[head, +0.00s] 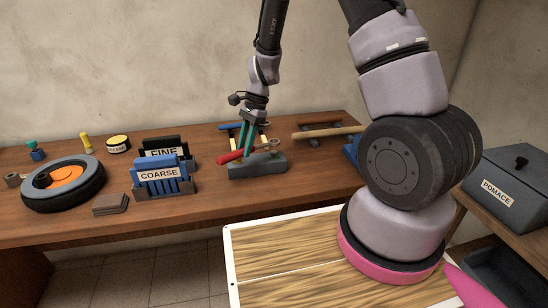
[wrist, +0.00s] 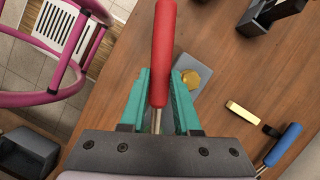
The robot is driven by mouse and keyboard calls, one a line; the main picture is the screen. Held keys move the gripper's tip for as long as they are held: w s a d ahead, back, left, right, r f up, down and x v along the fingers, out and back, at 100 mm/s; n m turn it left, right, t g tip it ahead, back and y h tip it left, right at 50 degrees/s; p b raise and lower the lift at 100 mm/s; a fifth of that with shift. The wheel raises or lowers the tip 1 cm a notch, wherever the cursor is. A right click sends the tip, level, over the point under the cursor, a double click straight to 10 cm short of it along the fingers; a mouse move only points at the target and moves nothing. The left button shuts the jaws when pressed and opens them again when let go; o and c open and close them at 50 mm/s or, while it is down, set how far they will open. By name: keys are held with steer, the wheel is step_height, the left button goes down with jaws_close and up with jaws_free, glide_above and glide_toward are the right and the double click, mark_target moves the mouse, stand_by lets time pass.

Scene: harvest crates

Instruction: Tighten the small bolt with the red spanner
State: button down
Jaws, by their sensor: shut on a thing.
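My gripper (head: 247,147) is over the bench, its teal fingers shut on the red spanner (wrist: 163,52). In the wrist view, the red handle points up between the fingers (wrist: 160,92) and a thin metal shank shows below it; the spanner's jaw end is hidden. In the head view, the red handle (head: 231,157) sticks out to the left, just above a grey block (head: 258,168). A brass hex bolt head (wrist: 190,79) shows on the block, right beside the right finger. I cannot tell whether it is the small bolt, or whether the spanner touches any bolt.
A blue-handled tool (wrist: 284,144) lies right of my gripper in the wrist view. Blue COARSE (head: 160,176) and black FINE (head: 163,147) holders and a wheel (head: 64,184) stand on the left. A wooden-handled tool (head: 328,132) rests at the right. A POMACE bin (head: 505,180) stands far right.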

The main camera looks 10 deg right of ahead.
steer(key=shift+r, duration=0.1)
steer(key=shift+r, duration=1.9)
steer(key=shift+a, duration=0.1)
steer(key=shift+s+a+r, duration=0.35)
steer(key=shift+a+r, duration=0.15)
steer(key=shift+a, duration=0.2)
steer(key=shift+s+a+r, duration=0.35)
steer(key=shift+a+r, duration=0.15)
steer(key=shift+a, duration=0.25)
steer(key=shift+s+a+r, duration=0.35)
steer(key=shift+a+r, duration=0.15)
steer(key=shift+a, duration=0.2)
